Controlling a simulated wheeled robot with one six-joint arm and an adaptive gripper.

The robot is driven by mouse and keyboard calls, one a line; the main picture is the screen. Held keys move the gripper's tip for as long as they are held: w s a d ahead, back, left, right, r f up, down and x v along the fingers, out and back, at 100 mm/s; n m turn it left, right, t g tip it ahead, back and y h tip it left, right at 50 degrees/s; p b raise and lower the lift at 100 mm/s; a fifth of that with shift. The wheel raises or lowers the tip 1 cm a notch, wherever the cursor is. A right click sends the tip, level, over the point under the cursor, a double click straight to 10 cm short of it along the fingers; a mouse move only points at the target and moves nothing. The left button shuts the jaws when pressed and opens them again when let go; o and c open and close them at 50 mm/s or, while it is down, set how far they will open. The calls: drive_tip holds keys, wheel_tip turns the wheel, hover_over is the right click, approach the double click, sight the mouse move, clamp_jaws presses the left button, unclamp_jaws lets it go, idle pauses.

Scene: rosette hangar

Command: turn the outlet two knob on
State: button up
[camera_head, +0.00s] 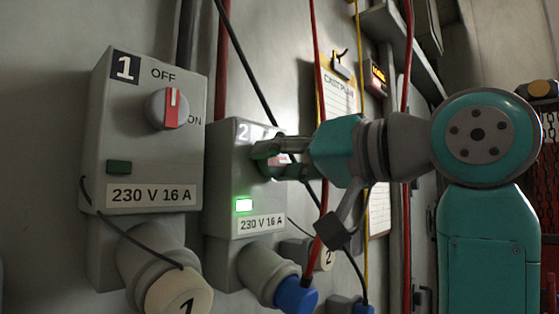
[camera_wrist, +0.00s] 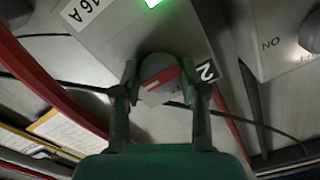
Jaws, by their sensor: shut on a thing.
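Outlet two is a grey wall box (camera_head: 222,190) marked "2" and "230 V 16 A", with its small indicator (camera_head: 244,205) lit bright green. The green light also shows at the top of the wrist view (camera_wrist: 153,3). Its grey round knob (camera_wrist: 158,72) carries a red and white pointer, which lies slantwise in the wrist view, along the line between the fingers. My gripper (camera_wrist: 160,82) is shut on this knob, one finger on each side. In the head view my gripper (camera_head: 268,159) reaches in from the right and hides most of the knob and its OFF/ON marks.
Outlet one (camera_head: 144,140) stands at left, its knob (camera_head: 169,108) pointing up to OFF and its indicator (camera_head: 119,167) dark. A blue plug (camera_head: 296,294) sits below outlet two. Red cables (camera_head: 316,60) hang close around my arm, with a clipboard (camera_head: 338,95) behind.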

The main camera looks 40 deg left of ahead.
drive_tip(key=shift+m, duration=0.4)
drive_tip(key=o, duration=1.1)
drive_tip(key=shift+o, duration=0.2)
drive_tip(key=d, duration=1.2)
drive_tip(key=shift+s, duration=0.45)
